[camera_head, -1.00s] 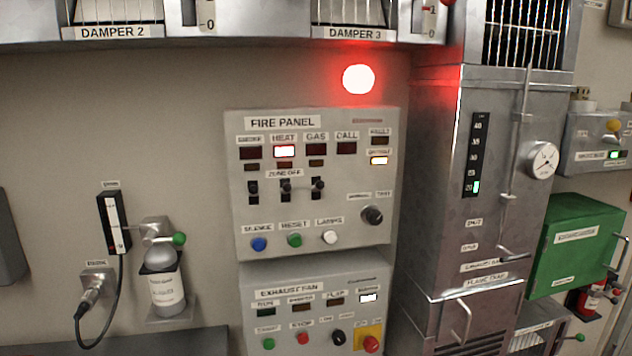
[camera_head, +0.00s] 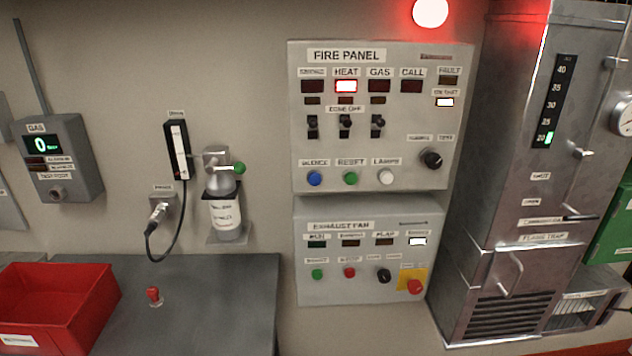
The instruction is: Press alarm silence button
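The fire panel (camera_head: 465,120) is a grey box on the wall, right of centre in the head view. Its blue button (camera_head: 314,178), under the label "SILENCE", is at the lower left of the panel. A green button (camera_head: 350,178) under "RESET" and a white button (camera_head: 386,177) under "LAMPS" sit to its right. The HEAT window (camera_head: 346,87) is lit, and a small lamp at the right of the panel is lit too. A red alarm light (camera_head: 430,12) glows above the panel. Neither of my grippers shows in this view.
The exhaust fan panel (camera_head: 320,288) is just below, with a red knob (camera_head: 415,287) on yellow. A metal cabinet (camera_head: 500,130) stands close on the right. A gas bottle (camera_head: 226,213) hangs left. A grey bench (camera_head: 215,310) carries a red bin (camera_head: 75,325) and a small red knob (camera_head: 153,294).

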